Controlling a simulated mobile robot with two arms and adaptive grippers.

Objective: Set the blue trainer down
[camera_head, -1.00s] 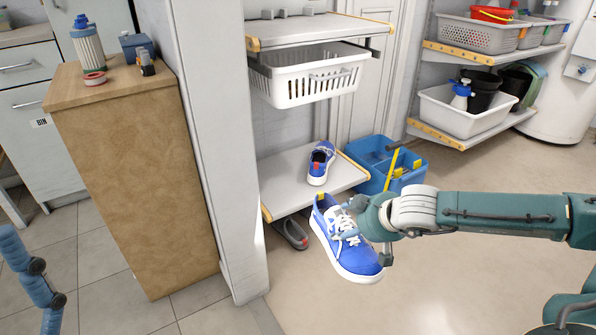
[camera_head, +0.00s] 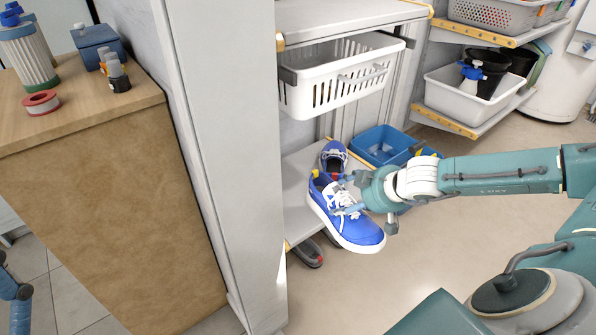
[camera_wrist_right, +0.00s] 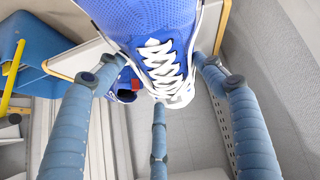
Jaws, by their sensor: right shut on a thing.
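The blue trainer (camera_head: 343,216) has white laces and a white sole. My right gripper (camera_head: 362,195) is shut on it and holds it in the air in front of the low shelf. In the right wrist view the held trainer (camera_wrist_right: 160,40) fills the top middle, between the blue fingers of the gripper (camera_wrist_right: 158,110). A second blue trainer (camera_head: 334,160) stands on the low grey shelf (camera_head: 300,175), partly hidden behind the held one. My left gripper does not show; only a bit of my left arm is at the left edge.
A white basket (camera_head: 340,85) hangs above the low shelf. A blue crate (camera_head: 383,140) stands right of the shelf. A white upright panel (camera_head: 225,130) and a wooden cabinet (camera_head: 110,210) stand on the left. The floor at right is clear.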

